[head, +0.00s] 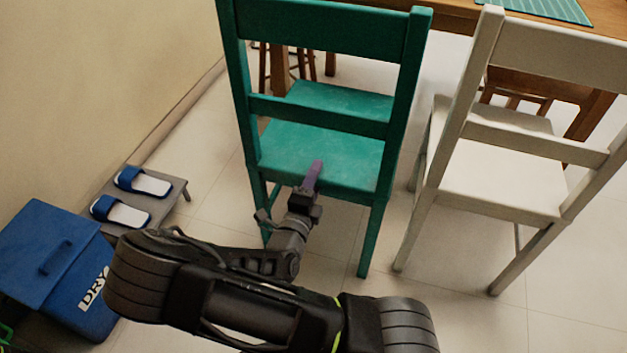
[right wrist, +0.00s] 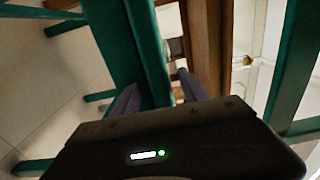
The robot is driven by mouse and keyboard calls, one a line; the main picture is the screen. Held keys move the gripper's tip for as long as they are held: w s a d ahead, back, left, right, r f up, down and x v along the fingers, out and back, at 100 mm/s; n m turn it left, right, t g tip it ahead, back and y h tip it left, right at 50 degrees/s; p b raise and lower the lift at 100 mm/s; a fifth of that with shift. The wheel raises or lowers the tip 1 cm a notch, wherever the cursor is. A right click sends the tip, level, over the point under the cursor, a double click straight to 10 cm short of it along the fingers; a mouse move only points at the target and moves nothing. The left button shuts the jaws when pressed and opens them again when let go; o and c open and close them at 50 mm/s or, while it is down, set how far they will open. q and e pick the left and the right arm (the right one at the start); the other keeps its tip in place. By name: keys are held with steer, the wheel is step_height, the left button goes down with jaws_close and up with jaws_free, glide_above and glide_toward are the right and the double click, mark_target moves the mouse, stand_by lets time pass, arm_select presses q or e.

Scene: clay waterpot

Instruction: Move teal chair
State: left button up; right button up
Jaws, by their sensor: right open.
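The teal chair (head: 325,130) stands upright with its slatted back toward me, at the wooden table. My right gripper (head: 313,176) reaches up from below to the rear edge of the chair's seat, below the lower back slat. In the right wrist view a teal bar of the chair (right wrist: 140,45) runs down toward the gap between my two open purple-grey fingers (right wrist: 160,92). I cannot tell whether either finger touches the bar. My left gripper does not show.
A white chair (head: 510,175) stands close on the right. The wooden table (head: 455,15) with a green mat (head: 550,8) is behind. A blue bin (head: 55,260) and blue slippers on a low grey stand (head: 175,200) are on the left. Floor lies open between the stand and the teal chair.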

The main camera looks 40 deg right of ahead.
jaws_close()
stand_by(0.4)
steer(key=shift+f, duration=0.1)
stand_by(0.8)
